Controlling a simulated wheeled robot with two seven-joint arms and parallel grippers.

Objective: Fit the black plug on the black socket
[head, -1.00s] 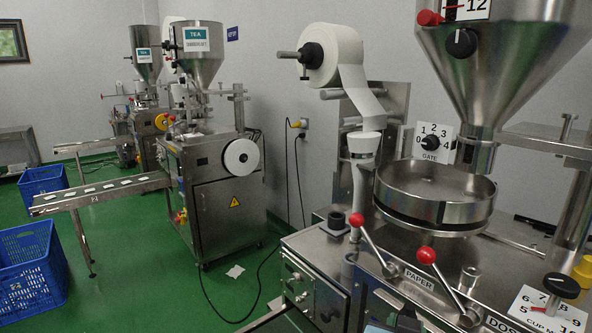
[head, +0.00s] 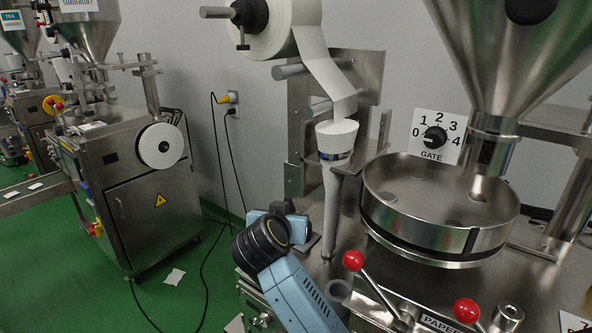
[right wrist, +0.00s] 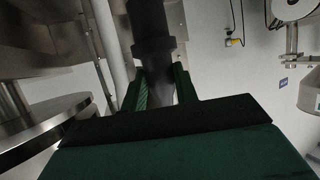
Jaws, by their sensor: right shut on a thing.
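My right gripper (head: 284,207) is above the left end of the steel machine top. In the right wrist view, its two dark green fingers (right wrist: 162,88) are shut on a black cylindrical piece (right wrist: 150,25) with a wider collar, seemingly the black plug. In the head view, a little black (head: 288,206) shows at the fingers; my wrist hides most of it. A dark square base (head: 312,240) lies just behind and below the gripper. I cannot tell whether it is the black socket or whether the piece touches it. My left gripper is not in view.
A paper funnel (head: 337,140) and tube stand right of the gripper. A round steel pan (head: 440,205) and red-knobbed levers (head: 353,261) are further right. A wall outlet (head: 232,99) with cords is at the back. Green floor (head: 190,290) lies left.

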